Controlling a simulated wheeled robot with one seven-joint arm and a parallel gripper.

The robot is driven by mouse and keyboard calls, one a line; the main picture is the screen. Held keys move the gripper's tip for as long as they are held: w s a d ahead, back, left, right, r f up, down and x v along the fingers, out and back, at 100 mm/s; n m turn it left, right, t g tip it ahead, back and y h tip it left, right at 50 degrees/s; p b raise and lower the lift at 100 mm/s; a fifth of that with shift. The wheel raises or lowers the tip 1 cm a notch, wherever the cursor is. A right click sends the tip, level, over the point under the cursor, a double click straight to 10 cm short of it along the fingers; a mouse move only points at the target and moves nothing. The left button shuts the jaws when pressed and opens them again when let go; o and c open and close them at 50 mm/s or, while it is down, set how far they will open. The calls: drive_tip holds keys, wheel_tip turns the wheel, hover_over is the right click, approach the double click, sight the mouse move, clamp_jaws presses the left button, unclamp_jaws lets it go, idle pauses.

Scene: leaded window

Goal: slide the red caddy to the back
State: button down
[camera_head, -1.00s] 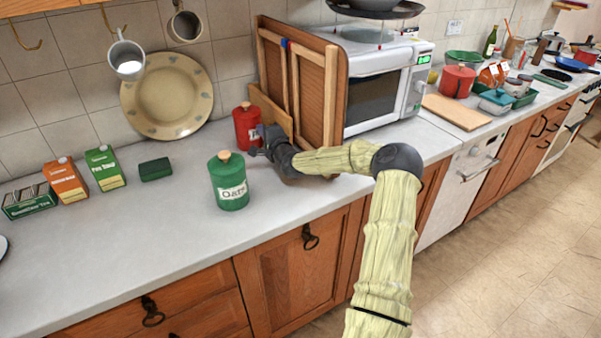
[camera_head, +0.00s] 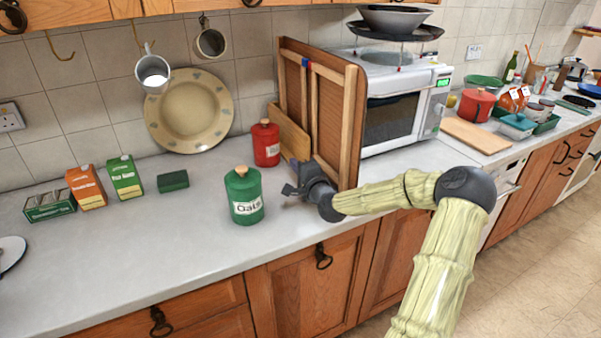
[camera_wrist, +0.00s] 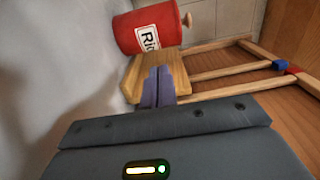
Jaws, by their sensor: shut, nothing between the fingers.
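The red caddy (camera_head: 266,145) stands upright at the back of the counter, close to the tiled wall and left of the leaning wooden boards. In the wrist view the red caddy (camera_wrist: 146,30) lies beyond my fingertips, with part of its white label and its wooden knob showing. My gripper (camera_head: 290,184) is in front of the caddy and apart from it, low over the counter. In the wrist view my gripper (camera_wrist: 158,88) has its fingers together with nothing between them.
A folded wooden rack (camera_head: 331,115) and a small light board (camera_head: 290,133) stand right of the caddy, with the microwave (camera_head: 392,118) beyond. A plate (camera_head: 190,112) leans on the wall at left. A green box (camera_head: 173,181) and cartons stand further left. The front counter is mostly clear.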

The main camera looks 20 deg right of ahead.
drive_tip(key=shift+s+d, duration=0.1)
drive_tip(key=shift+s, duration=1.2)
wheel_tip(320, 180, up, 10)
drive_tip(key=p, duration=0.9)
drive_tip(key=shift+p, duration=0.4)
